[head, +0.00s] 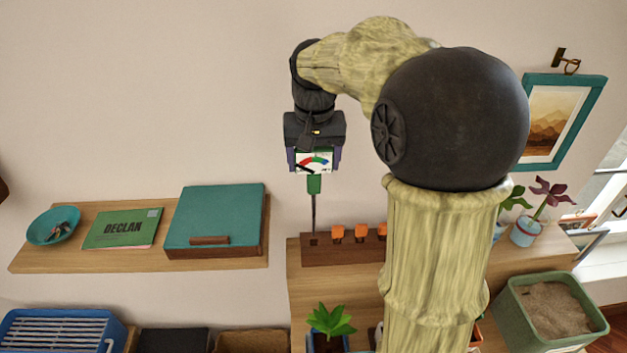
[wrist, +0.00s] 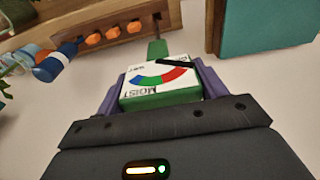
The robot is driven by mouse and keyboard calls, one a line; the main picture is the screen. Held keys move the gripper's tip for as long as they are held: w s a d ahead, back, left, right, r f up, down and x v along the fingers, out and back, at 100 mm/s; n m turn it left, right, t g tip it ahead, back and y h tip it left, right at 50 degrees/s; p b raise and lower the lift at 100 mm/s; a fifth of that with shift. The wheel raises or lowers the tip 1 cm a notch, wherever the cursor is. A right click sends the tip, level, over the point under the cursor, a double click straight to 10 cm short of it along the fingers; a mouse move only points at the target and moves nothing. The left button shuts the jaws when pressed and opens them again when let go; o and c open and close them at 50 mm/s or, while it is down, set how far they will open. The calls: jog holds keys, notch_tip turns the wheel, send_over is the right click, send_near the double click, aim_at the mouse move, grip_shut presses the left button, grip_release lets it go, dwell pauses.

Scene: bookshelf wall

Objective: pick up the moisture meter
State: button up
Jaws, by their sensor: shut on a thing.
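The moisture meter (head: 314,162) has a white face with a coloured dial, a green body and a thin dark probe. My gripper (head: 314,163) is shut on its head, which also shows between the purple fingers in the wrist view (wrist: 160,82). The meter hangs upright, probe down, over the left end of a dark wooden rack (head: 343,261). The probe tip meets the rack there; I cannot tell whether it is inside a hole or just in front.
Several orange-handled tools (head: 361,232) stand in the rack, right of the meter. A shelf (head: 40,256) at left holds a teal bowl (head: 54,226), a green book (head: 123,229) and a teal-lidded box (head: 213,219). Potted plants (head: 527,232) stand at right. The wall above the left shelf is clear.

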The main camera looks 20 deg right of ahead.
jog(key=shift+r, duration=1.15)
